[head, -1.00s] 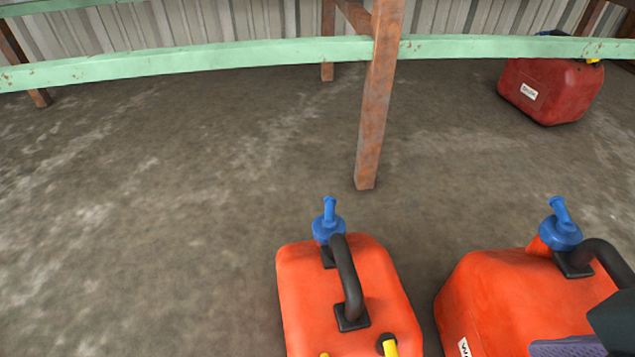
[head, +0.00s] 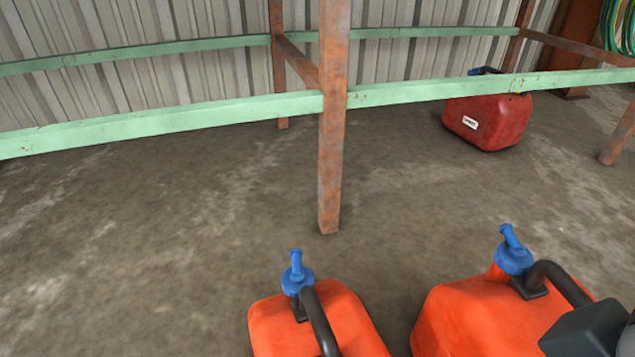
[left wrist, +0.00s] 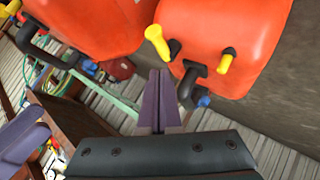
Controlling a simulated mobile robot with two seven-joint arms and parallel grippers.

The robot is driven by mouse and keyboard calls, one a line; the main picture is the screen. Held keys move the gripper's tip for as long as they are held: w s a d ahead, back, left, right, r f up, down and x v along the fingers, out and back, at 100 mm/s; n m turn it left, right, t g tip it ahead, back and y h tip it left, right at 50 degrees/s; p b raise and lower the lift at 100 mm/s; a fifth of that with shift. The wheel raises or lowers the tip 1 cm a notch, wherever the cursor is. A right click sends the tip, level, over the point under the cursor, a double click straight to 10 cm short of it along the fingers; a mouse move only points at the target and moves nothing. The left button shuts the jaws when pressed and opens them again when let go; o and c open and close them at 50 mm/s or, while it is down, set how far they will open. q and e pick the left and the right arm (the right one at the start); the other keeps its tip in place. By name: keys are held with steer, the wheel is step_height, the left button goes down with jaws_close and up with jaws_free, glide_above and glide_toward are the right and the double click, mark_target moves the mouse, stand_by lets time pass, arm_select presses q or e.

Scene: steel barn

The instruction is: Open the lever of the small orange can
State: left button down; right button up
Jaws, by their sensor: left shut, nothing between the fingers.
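Two orange cans stand side by side at the bottom of the head view. The left can (head: 335,318), which looks the smaller, has a blue spout (head: 297,273) and a black handle (head: 319,322). In the left wrist view this seems to be the can on the right (left wrist: 245,30), with a yellow lever (left wrist: 157,40) and a second yellow piece (left wrist: 224,63). My left gripper (left wrist: 160,78) is shut and empty, its tips close to the lever; contact is unclear. A purple finger (left wrist: 20,138) at the left edge seems to be my right gripper, its jaw gap unclear.
The larger orange can (head: 465,318) stands to the right, a dark arm part of mine over its right side. A rusty post (head: 332,150) and green rails (head: 180,122) stand behind. A red can (head: 490,125) sits farther back. The floor at left is clear.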

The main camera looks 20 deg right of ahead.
arm_select(q)
steer(key=s+d+p+v, duration=0.1)
steer(key=p+v, duration=0.6)
steer(key=v, duration=0.4)
steer(key=shift+s+r, duration=0.15)
steer(key=shift+r, duration=0.25)
arm_select(e)
step_height(320, 180, up, 9)
steer(key=a, duration=0.1)
steer(key=shift+a+f, duration=0.2)
steer(key=shift+a, duration=0.15)
arm_select(q)
steer(key=shift+d, duration=0.2)
arm_select(e)
steer(key=shift+s+d, duration=0.1)
steer(key=shift+d, duration=0.05)
